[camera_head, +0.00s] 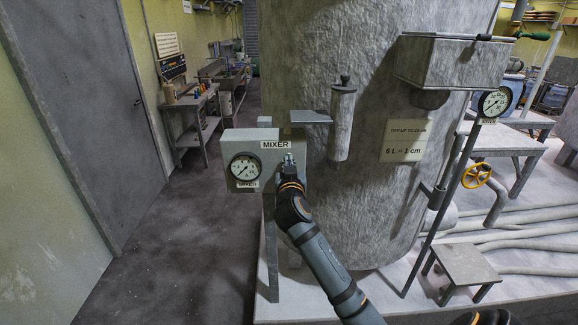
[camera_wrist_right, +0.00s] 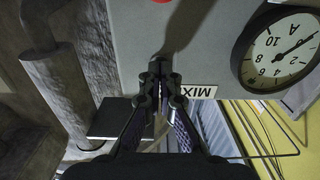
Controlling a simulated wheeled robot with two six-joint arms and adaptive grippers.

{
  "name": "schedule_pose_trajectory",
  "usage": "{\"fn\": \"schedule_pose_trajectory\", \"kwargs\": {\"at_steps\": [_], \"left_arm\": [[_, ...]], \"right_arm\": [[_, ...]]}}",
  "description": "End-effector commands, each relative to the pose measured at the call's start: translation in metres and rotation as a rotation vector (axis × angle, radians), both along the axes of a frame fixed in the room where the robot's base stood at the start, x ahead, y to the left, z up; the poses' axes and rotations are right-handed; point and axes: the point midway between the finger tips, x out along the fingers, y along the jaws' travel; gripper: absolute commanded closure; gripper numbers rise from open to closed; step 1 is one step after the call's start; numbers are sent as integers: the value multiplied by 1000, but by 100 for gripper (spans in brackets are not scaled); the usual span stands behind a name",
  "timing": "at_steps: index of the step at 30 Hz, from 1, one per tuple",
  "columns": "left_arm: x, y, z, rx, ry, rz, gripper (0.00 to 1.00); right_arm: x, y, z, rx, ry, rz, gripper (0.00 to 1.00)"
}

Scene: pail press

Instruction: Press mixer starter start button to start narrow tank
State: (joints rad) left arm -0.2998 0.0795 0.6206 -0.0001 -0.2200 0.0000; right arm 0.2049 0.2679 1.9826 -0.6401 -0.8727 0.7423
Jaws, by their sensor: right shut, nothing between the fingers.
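The mixer starter is a grey box (camera_head: 262,135) with a MIXER label (camera_head: 275,144) and a round gauge (camera_head: 245,168), standing against the big grey tank (camera_head: 380,70). My right gripper (camera_head: 289,163) is in front of the box's face, right of the gauge and just below the label. In the right wrist view the box face (camera_wrist_right: 205,30) appears upside down, and my shut, empty fingertips (camera_wrist_right: 161,70) are close to it beside the label (camera_wrist_right: 198,91). I cannot tell whether they touch. A red spot (camera_wrist_right: 160,1) is cut by the top edge. No start button is clearly visible.
A grey cylinder on a bracket (camera_head: 342,120) sits on the tank just right of the box. A pipe with a yellow valve wheel (camera_head: 477,175) and a small stool (camera_head: 465,265) stand to the right. The floor left of the box (camera_head: 190,230) is clear.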

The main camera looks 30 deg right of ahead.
Motion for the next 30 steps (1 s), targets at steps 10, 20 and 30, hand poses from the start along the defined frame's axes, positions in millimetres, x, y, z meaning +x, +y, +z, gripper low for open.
{"fn": "schedule_pose_trajectory", "kwargs": {"at_steps": [10, 20, 30], "left_arm": [[0, 0, -1, 0, 0, 0, 57], [0, 0, -2, 0, 0, 0, 57], [0, 0, -4, 0, 0, 0, 57]], "right_arm": [[5, -4, 0, -1, -1, -1, 100], [-18, 11, -1, 1, -1, 0, 100], [-42, 25, 0, 0, 0, -1, 100]]}}
